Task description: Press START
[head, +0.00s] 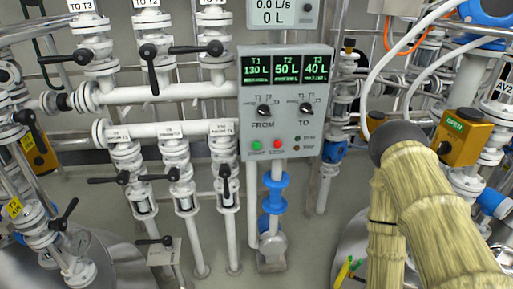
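A grey control panel (283,125) stands in the middle of the head view. Its green button (257,145) is at the lower left, with a small label under it that looks like START. A red button (277,144) sits just right of it. Above them are the FROM knob (264,111) and the TO knob (306,109). The display (287,69) reads T1 130 L, T2 50 L, T3 40 L. My arm, in a ribbed yellowish sleeve, is at the right, apart from the panel. I cannot make out my gripper. Nothing covers the green button.
A flow meter (285,12) above the panel reads 0.0 L/s and 0 L. Pipes and several black-handled valves (151,62) fill the left. Yellow boxes (463,136) and looping white hoses are at the right. The space before the panel looks clear.

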